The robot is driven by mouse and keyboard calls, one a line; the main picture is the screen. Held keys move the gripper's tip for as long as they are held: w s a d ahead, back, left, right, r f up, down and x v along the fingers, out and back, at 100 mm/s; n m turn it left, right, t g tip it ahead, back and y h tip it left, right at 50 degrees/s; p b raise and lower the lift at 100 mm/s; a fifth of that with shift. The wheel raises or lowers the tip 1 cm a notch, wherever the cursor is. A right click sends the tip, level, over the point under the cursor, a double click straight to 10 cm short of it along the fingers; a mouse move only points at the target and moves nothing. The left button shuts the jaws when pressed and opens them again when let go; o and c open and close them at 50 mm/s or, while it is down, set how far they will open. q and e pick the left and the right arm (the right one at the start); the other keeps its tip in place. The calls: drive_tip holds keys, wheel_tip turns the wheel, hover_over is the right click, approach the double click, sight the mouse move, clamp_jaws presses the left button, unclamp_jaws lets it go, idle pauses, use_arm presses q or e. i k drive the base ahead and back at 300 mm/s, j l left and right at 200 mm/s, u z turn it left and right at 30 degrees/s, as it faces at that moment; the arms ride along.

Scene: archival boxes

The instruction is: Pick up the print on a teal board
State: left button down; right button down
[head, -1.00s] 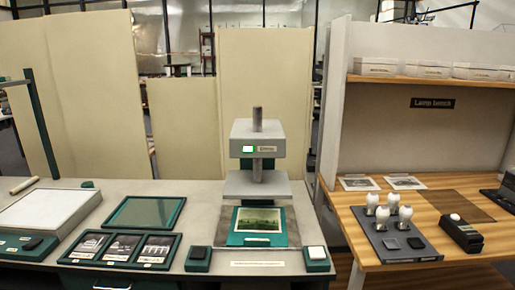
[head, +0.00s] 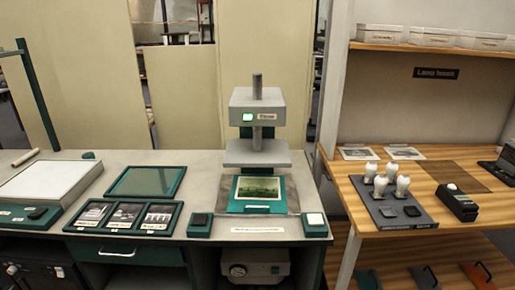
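The print (head: 258,188) lies on a teal board (head: 257,206) on the base of a grey press at the centre of the bench. It shows a green landscape with a pale border. The board reaches under the raised press plate (head: 257,158), with a gap above the print. Neither of my grippers shows in the head view.
A black button block (head: 200,224) and a white button block (head: 315,224) flank the press. A teal-framed tray with several prints (head: 123,217), an empty teal frame (head: 146,181) and a light panel (head: 48,180) lie left. The lamp bench (head: 445,220) stands right.

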sight(249, 194)
drive_tip(key=l+u, duration=0.1)
drive_tip(key=u, duration=0.75)
drive_tip(key=l+u, duration=0.85)
drive_tip(key=k+l+u, duration=0.15)
drive_tip(key=l, duration=0.3)
drive_tip(key=l+u, duration=0.1)
drive_tip(key=l, duration=0.35)
drive_tip(key=k, duration=0.05)
